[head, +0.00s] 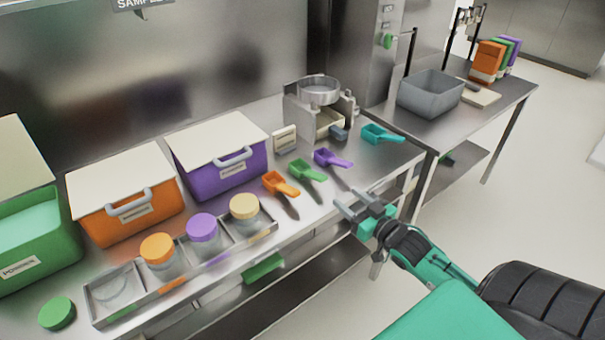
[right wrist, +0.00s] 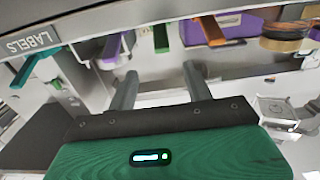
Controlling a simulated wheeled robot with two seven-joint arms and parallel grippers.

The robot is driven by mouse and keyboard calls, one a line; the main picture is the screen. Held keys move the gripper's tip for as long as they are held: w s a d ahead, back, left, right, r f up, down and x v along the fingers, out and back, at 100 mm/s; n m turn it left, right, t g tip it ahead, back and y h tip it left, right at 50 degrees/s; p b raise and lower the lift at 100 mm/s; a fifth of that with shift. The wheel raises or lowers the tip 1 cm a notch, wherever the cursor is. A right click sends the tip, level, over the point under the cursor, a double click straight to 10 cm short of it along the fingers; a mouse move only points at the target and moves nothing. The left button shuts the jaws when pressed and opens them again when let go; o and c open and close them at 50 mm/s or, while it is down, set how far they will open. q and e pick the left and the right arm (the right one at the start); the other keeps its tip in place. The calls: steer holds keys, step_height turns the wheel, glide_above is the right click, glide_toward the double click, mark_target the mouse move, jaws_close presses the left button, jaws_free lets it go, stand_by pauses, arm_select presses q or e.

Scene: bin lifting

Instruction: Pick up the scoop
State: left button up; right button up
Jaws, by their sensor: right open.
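Several scoops lie in a row on the steel counter: an orange scoop (head: 281,186), a green scoop (head: 305,171), a purple scoop (head: 330,158) and a teal scoop (head: 380,134). Their handles point toward the counter's front edge. My right gripper (head: 354,199) is open and empty, just off that edge, apart from the scoops. In the right wrist view, the teal handle (right wrist: 36,62), purple handle (right wrist: 110,47), green handle (right wrist: 161,38) and orange handle (right wrist: 210,30) appear beyond the open fingers (right wrist: 160,82). My left gripper is not in view.
A divided tray (head: 112,295) holds lidded jars. A sieve device (head: 318,92) stands behind the scoops. A side table at right carries a grey tub (head: 430,93). Floor at right is clear.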

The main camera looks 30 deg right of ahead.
mark_target(319, 176)
steer(key=w, duration=0.5)
steer(key=w+p, duration=0.1)
steer(key=w, duration=0.2)
steer(key=shift+w+a, duration=0.2)
steer(key=shift+a, duration=0.2)
steer(key=shift+w, duration=0.45)
steer(key=w, duration=0.2)
steer(key=w+p, duration=0.1)
steer(key=w, duration=0.1)
steer(key=shift+a+f, duration=0.3)
steer(key=shift+w, duration=0.1)
steer(key=c, duration=1)
steer(key=shift+r, duration=0.35)
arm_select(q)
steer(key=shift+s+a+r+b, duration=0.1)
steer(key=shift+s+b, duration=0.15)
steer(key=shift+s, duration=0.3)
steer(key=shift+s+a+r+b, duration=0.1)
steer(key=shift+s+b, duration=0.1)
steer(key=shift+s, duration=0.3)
arm_select(e)
step_height(319, 176, up, 19)
steer(key=shift+r, duration=0.15)
